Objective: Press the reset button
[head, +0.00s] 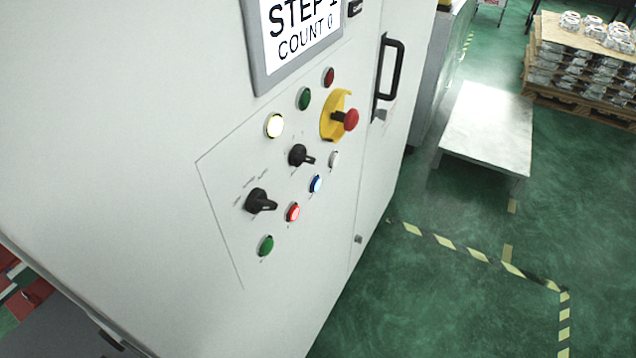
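A white cabinet (150,130) with a tilted-looking control panel (235,225) fills the left and middle of the head view. The panel carries a lit white lamp (275,126), a green one (305,98) and a dark red one (328,77) in the upper row. Lower down are a green button (266,246), a lit red button (292,212), a blue button (316,184) and a white button (334,159). The labels are too small to read, so I cannot tell which is marked reset. Neither gripper is in view.
Two black rotary switches (260,201) (300,156) and a red emergency stop (350,119) on a yellow plate stick out near the buttons. A screen (300,35) reads STEP 1, COUNT 0. A black door handle (391,70), a low metal table (488,130) and stacked castings on a pallet stand right.

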